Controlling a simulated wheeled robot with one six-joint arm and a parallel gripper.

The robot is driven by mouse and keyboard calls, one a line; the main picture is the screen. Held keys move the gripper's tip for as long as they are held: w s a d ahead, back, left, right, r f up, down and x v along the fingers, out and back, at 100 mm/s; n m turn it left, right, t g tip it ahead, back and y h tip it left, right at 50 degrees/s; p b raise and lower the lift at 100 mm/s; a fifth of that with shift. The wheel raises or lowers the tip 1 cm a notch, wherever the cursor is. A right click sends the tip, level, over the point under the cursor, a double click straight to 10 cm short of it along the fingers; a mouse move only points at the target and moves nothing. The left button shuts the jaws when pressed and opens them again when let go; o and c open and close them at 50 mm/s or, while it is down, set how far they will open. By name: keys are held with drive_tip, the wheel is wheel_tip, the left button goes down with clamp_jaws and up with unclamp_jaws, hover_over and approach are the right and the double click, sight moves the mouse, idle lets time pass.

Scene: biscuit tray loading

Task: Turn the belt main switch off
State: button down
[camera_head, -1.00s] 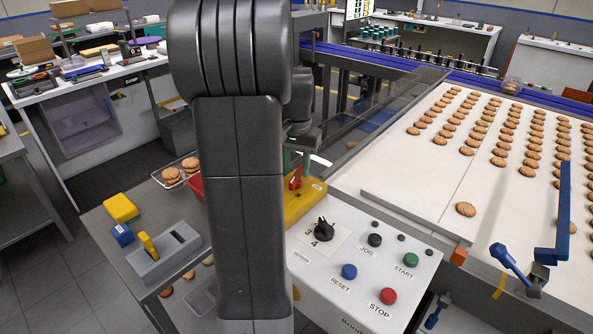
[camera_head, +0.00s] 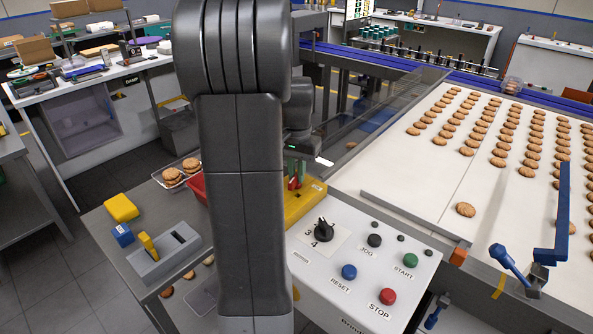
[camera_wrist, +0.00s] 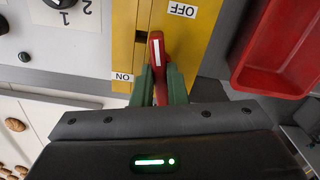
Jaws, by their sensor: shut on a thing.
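The belt main switch is a yellow box (camera_head: 306,203) at the back left of the control panel, with a red lever (camera_head: 294,184). In the wrist view the red lever (camera_wrist: 157,52) carries a white stripe and stands out of the yellow plate (camera_wrist: 197,45). An OFF label (camera_wrist: 182,10) is at the top of the plate and an ON label (camera_wrist: 122,76) at the lower left. My gripper (camera_head: 296,170) has its green fingers closed on the lever from both sides; they also show in the wrist view (camera_wrist: 160,84). The lever's base and exact setting are hard to tell.
The panel (camera_head: 350,285) has a black dial (camera_head: 323,230) and several buttons just in front of the switch. A red bin (camera_head: 197,186) stands close to its left, also in the wrist view (camera_wrist: 283,50). The biscuit belt (camera_head: 420,180) lies to the right.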

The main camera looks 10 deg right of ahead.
sight(296, 174)
drive_tip(key=shift+m+p, duration=0.35)
drive_tip(key=shift+m, duration=1.25)
drive_tip(key=c, duration=1.4)
unclamp_jaws()
drive_tip(key=shift+c, duration=0.2)
wheel_tip(296, 174, up, 14)
drive_tip(key=shift+f, duration=0.2)
wheel_tip(296, 174, down, 14)
drive_tip(key=shift+r, duration=0.2)
drive_tip(key=shift+n, duration=0.3)
